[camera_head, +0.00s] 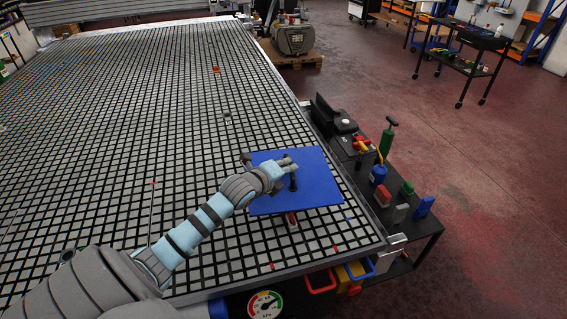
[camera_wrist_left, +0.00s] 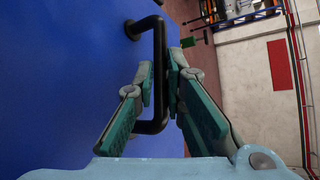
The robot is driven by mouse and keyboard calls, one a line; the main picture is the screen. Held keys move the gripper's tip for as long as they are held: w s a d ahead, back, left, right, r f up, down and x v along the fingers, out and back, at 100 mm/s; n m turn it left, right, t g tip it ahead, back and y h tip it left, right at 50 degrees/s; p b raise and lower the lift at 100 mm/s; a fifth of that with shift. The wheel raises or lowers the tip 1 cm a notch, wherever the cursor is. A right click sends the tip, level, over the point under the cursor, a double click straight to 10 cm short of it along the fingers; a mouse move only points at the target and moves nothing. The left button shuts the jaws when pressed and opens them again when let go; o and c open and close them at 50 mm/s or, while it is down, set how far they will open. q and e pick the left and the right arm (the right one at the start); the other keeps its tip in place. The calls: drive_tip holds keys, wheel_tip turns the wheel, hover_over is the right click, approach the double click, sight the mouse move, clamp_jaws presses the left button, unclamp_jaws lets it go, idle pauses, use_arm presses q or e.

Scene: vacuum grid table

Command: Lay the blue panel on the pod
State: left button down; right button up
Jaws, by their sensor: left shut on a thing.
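The blue panel (camera_head: 315,190) is a flat square sheet at the right side of the grid table (camera_head: 110,120), near its edge. In the left wrist view the panel (camera_wrist_left: 60,90) fills the left half, with a black bar handle (camera_wrist_left: 150,127) on its face. My left gripper (camera_head: 288,170) is shut on the handle; its fingers (camera_wrist_left: 161,85) are on either side of the bar. A small red and grey piece (camera_head: 292,219) shows at the panel's front edge, possibly the pod, mostly hidden. I cannot tell whether the panel touches it. My right gripper is not in view.
A black side bench (camera_head: 425,222) along the table's right edge holds a green pump (camera_head: 386,140), a blue bottle (camera_head: 378,175) and small blocks. Most of the grid is clear.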

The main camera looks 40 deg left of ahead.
use_arm(q)
drive_tip(key=shift+w+a+f+n+y, duration=0.4)
drive_tip(key=shift+a+f+n+y, duration=0.2)
drive_tip(key=shift+f+n+y, duration=0.15)
drive_tip(key=shift+s, duration=0.1)
wheel_tip(320, 180, down, 7)
drive_tip(key=b, duration=0.5)
drive_tip(key=shift+d+f, duration=0.1)
drive_tip(key=shift+f, duration=0.25)
drive_tip(key=shift+p, duration=0.3)
